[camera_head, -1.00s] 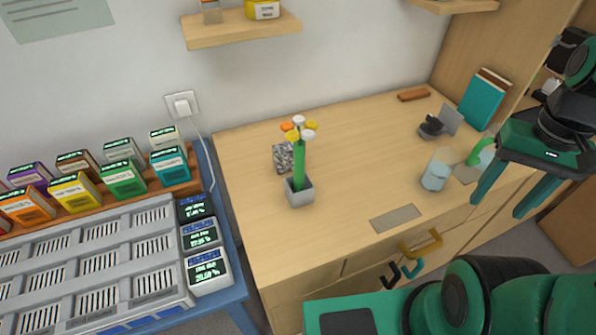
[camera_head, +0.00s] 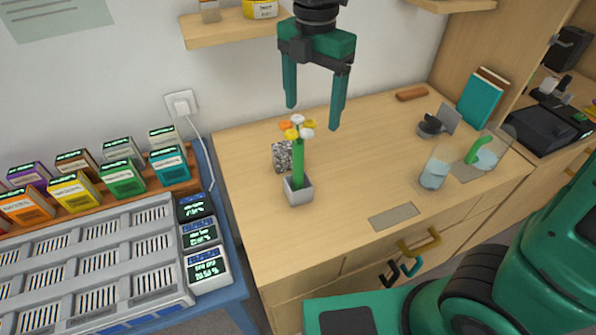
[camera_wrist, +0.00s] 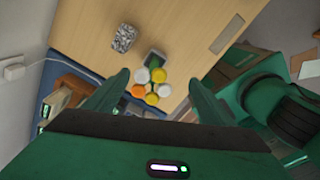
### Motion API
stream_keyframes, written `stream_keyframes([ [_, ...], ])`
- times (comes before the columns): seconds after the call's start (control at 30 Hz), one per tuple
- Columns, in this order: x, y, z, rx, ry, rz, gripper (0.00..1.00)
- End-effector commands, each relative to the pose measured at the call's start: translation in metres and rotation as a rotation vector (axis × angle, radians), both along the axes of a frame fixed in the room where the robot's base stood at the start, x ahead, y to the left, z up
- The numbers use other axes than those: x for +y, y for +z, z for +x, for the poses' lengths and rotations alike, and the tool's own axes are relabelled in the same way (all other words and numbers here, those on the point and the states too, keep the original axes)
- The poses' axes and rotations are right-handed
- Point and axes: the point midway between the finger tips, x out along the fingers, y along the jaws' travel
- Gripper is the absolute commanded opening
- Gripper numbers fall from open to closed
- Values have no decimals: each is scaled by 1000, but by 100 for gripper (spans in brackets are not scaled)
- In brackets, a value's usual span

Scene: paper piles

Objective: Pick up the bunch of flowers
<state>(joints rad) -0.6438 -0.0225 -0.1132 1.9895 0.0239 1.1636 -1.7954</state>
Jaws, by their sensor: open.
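The bunch of flowers (camera_head: 298,150) has green stems and white, yellow and orange heads. It stands upright in a small grey square pot (camera_head: 298,191) on the wooden desk (camera_head: 350,170). In the wrist view the flower heads (camera_wrist: 151,85) show between my fingertips, with the pot (camera_wrist: 156,58) partly hidden behind them. My gripper (camera_head: 313,116) is open and empty, fingers pointing down. In the head view its fingertips appear just above the flower heads; the wrist view shows a gap to them.
A speckled block (camera_head: 282,156) stands close behind the pot; it also shows in the wrist view (camera_wrist: 124,38). A glass (camera_head: 434,172) stands to the right. A shelf (camera_head: 240,27) hangs on the wall at upper left. The desk's middle is clear.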

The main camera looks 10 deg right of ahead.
Motion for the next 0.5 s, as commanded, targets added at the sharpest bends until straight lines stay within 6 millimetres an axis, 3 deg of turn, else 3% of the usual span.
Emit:
stream_keyframes([
  [0.03,12,1,0,0,65,0,76],
  [0.17,28,-1,-2,1,161,-1,76],
  [0.5,30,-45,-3,2,179,0,76],
])
